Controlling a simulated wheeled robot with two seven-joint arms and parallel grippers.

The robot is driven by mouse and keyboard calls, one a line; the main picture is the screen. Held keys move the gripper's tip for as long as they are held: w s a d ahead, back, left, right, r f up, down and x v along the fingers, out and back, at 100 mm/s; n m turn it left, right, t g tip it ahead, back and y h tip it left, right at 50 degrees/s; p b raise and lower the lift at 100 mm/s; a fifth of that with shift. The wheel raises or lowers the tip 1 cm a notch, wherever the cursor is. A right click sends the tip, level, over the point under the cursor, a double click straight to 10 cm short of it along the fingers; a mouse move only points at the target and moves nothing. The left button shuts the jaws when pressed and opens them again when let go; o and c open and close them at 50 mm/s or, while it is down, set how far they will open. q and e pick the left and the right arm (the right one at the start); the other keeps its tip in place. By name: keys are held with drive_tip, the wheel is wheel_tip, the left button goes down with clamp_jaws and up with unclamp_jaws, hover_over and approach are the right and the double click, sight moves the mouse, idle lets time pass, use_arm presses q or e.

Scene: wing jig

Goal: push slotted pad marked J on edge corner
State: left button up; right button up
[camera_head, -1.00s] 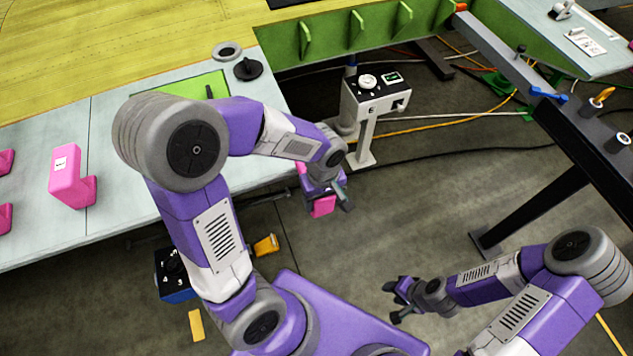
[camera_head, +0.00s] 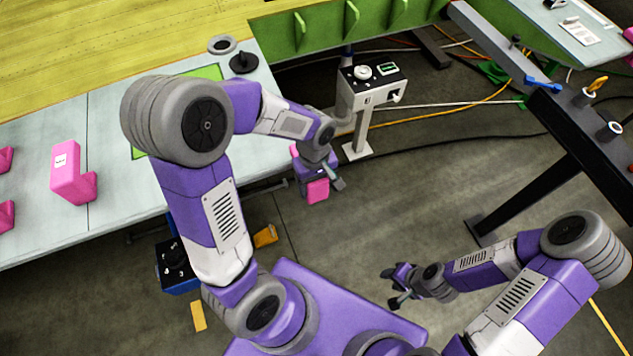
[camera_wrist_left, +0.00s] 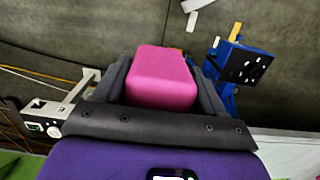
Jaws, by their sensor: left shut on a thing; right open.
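My left gripper (camera_head: 322,186) is shut on a pink block, the pad (camera_head: 317,190), and holds it in the air over the floor, just off the table's edge. In the left wrist view the pink pad (camera_wrist_left: 161,78) sits between the two dark fingers (camera_wrist_left: 160,85). Its mark and slot are not visible there. The table's corner (camera_head: 280,125) is partly hidden behind my left arm. My right gripper (camera_head: 393,286) is open and empty, low over the floor at the right.
Another pink pad with a white label (camera_head: 70,172) stands on the grey table (camera_head: 45,225), with more at the left edge. A white control box on a post (camera_head: 372,88) stands beyond the left gripper. A blue box (camera_head: 177,268) stands below the table. A dark beam (camera_head: 565,130) lies at right.

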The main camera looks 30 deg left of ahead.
use_arm(q)
drive_tip(key=shift+a, duration=0.1)
idle(0.3)
drive_tip(key=shift+w+a+f, duration=0.15)
drive_tip(key=shift+w+a, duration=0.95)
drive_tip(key=shift+a, duration=0.15)
drive_tip(key=shift+w+a+f, duration=0.1)
drive_tip(key=shift+w+a, duration=0.95)
drive_tip(key=shift+a, duration=0.15)
drive_tip(key=o, duration=0.8)
drive_tip(key=shift+a, duration=0.1)
drive_tip(key=o, duration=0.4)
drive_tip(key=shift+w+a, duration=0.1)
drive_tip(key=shift+o, duration=0.2)
drive_tip(key=r, duration=0.7)
drive_tip(key=shift+w+a+r+p, duration=0.2)
drive_tip(key=shift+r+p, duration=0.1)
drive_tip(key=shift+p, duration=0.1)
drive_tip(key=shift+s+f, duration=0.1)
